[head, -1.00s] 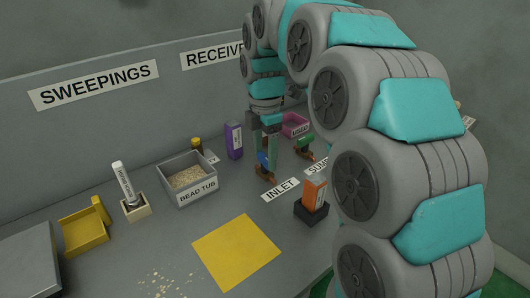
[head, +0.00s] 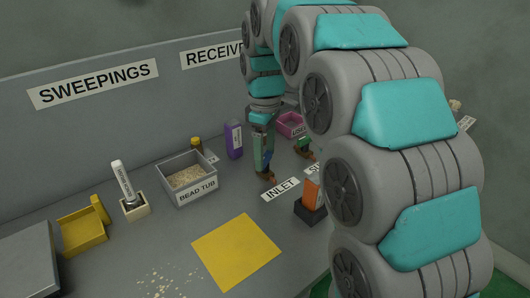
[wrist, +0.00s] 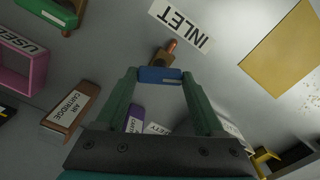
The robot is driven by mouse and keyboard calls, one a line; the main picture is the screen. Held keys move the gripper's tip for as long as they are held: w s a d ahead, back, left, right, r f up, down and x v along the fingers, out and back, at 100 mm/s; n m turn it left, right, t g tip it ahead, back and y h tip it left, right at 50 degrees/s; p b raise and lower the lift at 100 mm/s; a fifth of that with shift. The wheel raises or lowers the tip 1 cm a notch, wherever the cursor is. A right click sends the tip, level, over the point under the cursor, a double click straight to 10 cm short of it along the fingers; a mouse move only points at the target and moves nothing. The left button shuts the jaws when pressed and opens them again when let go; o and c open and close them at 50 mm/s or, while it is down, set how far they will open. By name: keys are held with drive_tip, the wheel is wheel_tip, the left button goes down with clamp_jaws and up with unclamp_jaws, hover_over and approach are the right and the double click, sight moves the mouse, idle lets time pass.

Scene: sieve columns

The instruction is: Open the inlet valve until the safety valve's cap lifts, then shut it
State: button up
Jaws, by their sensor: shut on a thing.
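The inlet valve has a copper-brown body (head: 266,176) beside the INLET label (head: 280,189) and a blue handle (wrist: 160,75). My gripper (head: 264,148) points down at it. In the wrist view the green fingers (wrist: 160,76) are shut on the blue handle, one at each end. The handle lies roughly crosswise to the brown pipe stub (wrist: 163,55). A small dark item with a yellow cap (head: 196,144) stands behind the bead tub, near a small label (head: 211,157). In the wrist view a label ending in "ETY" (wrist: 156,129) is partly hidden; I cannot tell whether any cap is raised.
A green-handled valve (head: 304,147) stands right of the inlet valve. Around are a purple box (head: 234,140), a pink tray (head: 290,124), an orange box (head: 312,192) in a black holder and the bead tub (head: 198,194). A yellow mat (head: 237,250) lies clear in front.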

sight(265, 156)
drive_tip(key=m, duration=0.5)
drive_tip(key=shift+m, duration=0.4)
idle(0.3)
drive_tip(key=o, duration=1.4)
drive_tip(key=shift+r, duration=3.9)
